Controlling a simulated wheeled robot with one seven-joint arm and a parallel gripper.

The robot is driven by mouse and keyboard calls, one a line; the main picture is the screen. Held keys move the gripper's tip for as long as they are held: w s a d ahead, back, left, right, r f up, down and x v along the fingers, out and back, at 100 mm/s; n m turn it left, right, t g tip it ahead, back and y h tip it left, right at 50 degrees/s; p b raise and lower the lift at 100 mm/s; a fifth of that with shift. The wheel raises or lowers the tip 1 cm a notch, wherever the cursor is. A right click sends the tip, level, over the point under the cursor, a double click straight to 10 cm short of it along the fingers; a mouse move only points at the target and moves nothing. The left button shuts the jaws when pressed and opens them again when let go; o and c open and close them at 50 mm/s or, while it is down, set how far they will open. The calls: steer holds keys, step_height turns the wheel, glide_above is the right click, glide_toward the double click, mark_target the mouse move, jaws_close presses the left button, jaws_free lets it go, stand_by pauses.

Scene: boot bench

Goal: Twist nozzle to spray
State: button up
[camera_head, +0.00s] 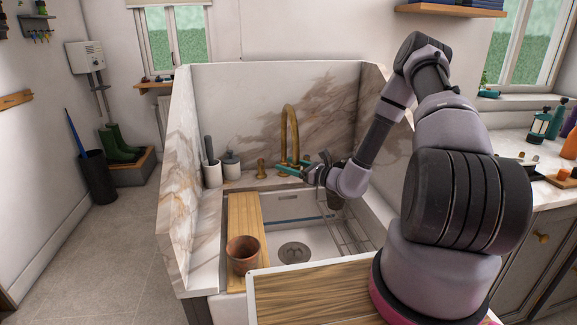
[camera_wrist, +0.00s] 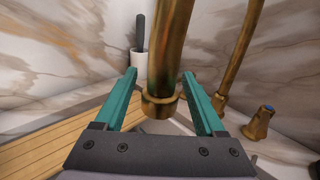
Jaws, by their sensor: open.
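A brass gooseneck tap (camera_head: 290,128) stands at the back of the sink. In the wrist view its spout hangs down between my fingers and ends in a wider collar, the nozzle (camera_wrist: 160,106). My gripper (camera_head: 296,168) is at the spout's lower end in the head view, where it hides the nozzle. In the wrist view its two teal fingers (camera_wrist: 160,75) are open, one on each side of the spout. A gap shows on the left; the right finger looks closer, and I cannot tell if it touches.
The white sink basin (camera_head: 316,238) lies below, with a wooden board (camera_head: 240,210) and a terracotta pot (camera_head: 243,254) at its left. A brass knob (camera_wrist: 258,122) stands right of the spout in the wrist view. Marble walls enclose the back and sides.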

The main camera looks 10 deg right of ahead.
steer(key=shift+w+a, duration=0.1)
jaws_close()
steer(key=shift+n+g+y, duration=0.4)
steer(key=shift+g, duration=0.1)
steer(key=shift+s+a+n+g, duration=0.1)
steer(key=shift+s+n+g, duration=0.6)
steer(key=shift+n+g, duration=2.6)
steer(key=shift+s+d+n+g, duration=0.1)
steer(key=shift+s+n+g, duration=0.55)
steer(key=shift+n+g, duration=2.65)
steer(key=shift+s+a+n+g, duration=0.1)
steer(key=shift+s+n+g, duration=1)
steer(key=shift+g, duration=4)
steer(key=shift+w+n, duration=0.4)
steer(key=shift+n, duration=0.1)
jaws_free()
